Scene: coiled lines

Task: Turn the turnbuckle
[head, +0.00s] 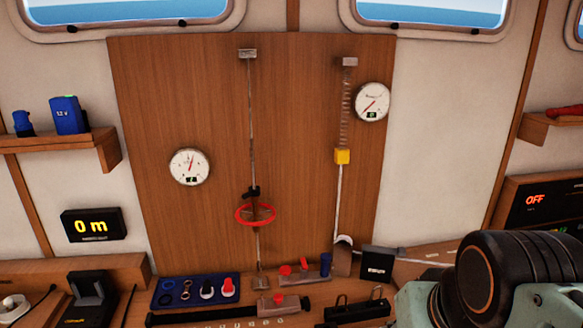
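A thin vertical line (251,120) runs down a wooden panel from a metal bracket (248,54) at its top to a fitting near the bench. The turnbuckle appears to be the dark fitting (253,192) on this line, with a red ring handwheel (240,217) around it at its lower end. Nothing is touching the wheel. A black and pale green part of my arm shows at the lower right, well apart from the wheel. My gripper itself is not in view.
A round gauge (189,167) is left of the line. To the right hang a spring (345,115), a yellow block (342,157) and another gauge (372,102). Below, the bench holds a blue tray (168,300) and red-knobbed tools (284,304). The panel around the wheel is clear.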

